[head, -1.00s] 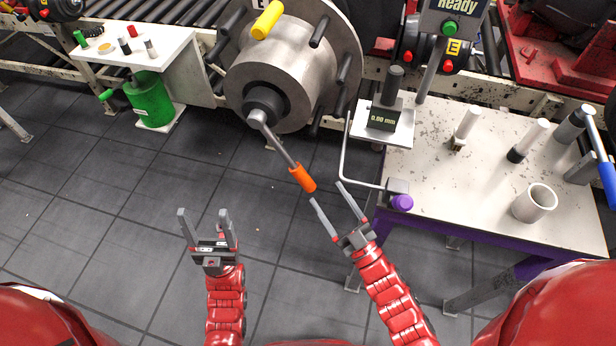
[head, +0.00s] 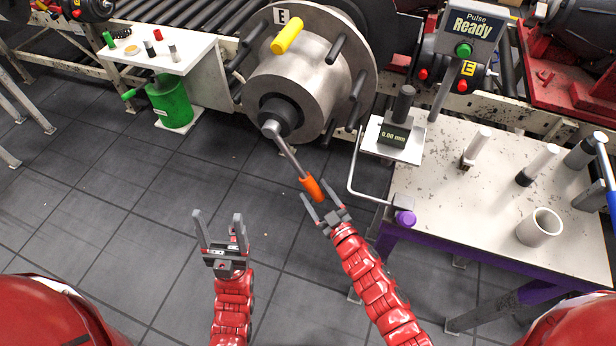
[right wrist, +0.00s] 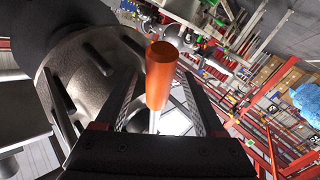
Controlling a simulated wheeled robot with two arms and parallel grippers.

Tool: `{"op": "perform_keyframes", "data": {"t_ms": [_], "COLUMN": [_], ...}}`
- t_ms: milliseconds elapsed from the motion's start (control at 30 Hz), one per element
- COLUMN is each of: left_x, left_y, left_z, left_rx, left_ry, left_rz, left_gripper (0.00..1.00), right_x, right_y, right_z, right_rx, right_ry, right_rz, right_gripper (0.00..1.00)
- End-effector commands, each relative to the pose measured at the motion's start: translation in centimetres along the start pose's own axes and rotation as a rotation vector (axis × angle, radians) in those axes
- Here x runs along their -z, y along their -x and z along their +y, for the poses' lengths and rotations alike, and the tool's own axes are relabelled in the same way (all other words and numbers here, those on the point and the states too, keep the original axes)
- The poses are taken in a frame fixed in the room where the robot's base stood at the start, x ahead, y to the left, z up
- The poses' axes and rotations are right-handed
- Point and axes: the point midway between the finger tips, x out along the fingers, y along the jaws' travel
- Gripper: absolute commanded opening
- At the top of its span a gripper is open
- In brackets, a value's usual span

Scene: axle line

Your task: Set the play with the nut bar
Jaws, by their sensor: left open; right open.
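The nut bar, a grey rod with an orange handle (head: 312,187), runs down and right from the nut at the hub centre (head: 271,128). My right gripper (head: 315,191) is open at the handle's lower end, with its fingers on either side of it. In the right wrist view the orange handle (right wrist: 161,75) stands between the two open fingers, apart from them as far as I can see. My left gripper (head: 218,214) is open and empty over the floor.
The hub's studs stick out around it, one with a yellow sleeve (head: 287,36). The right-hand bench (head: 450,207) holds a white ring (head: 540,227), several cylinders and a bent rod with a purple knob (head: 405,218). A green bucket (head: 169,103) stands left. The floor below is clear.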

Motion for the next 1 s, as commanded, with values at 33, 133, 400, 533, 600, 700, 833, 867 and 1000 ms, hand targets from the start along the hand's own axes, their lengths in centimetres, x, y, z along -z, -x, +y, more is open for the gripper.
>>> {"op": "perform_keyframes", "data": {"t_ms": [33, 133, 400, 533, 600, 700, 833, 867, 1000], "left_x": [0.1, 0.1, 0.2, 0.2, 0.2, 0.2, 0.2, 0.2, 0.2], "left_y": [-0.5, -0.9, -1.2, -1.2, -1.2, -1.2, -1.2, -1.2, -1.2], "left_z": [0.0, 0.0, -0.1, -0.1, -0.1, -0.1, -0.1, -0.1, -0.1], "left_rx": [0.000, 0.000, 0.000, 0.000, 0.000, 0.000, 0.000, 0.000, 0.000], "left_ry": [0.000, 0.000, 0.000, 0.000, 0.000, 0.000, 0.000, 0.000, 0.000], "left_rz": [0.000, 0.000, 0.000, 0.000, 0.000, 0.000, 0.000, 0.000, 0.000], "left_gripper": [0.69, 0.69, 0.69, 0.69, 0.69, 0.69, 0.69, 0.69, 0.69], "right_x": [0.4, 0.3, 0.1, 0.1, 0.1, 0.1, 0.1, 0.1, 0.1], "right_y": [-1.1, -2.6, -4.9, -5.2, -5.2, -5.1, -5.1, -5.1, -5.1], "right_z": [0.2, 0.1, 0.1, 0.1, 0.0, 0.0, 0.0, 0.0, 0.0], "right_rx": [-0.003, 0.000, -0.001, 0.000, 0.000, 0.000, 0.000, 0.000, 0.000], "right_ry": [0.001, 0.000, 0.001, 0.002, 0.002, 0.002, 0.001, 0.001, 0.001], "right_rz": [0.003, 0.002, 0.002, 0.003, 0.003, 0.003, 0.003, 0.003, 0.003], "right_gripper": [0.71, 0.71, 0.71, 0.71, 0.71, 0.71, 0.53, 0.48, 0.22]}}
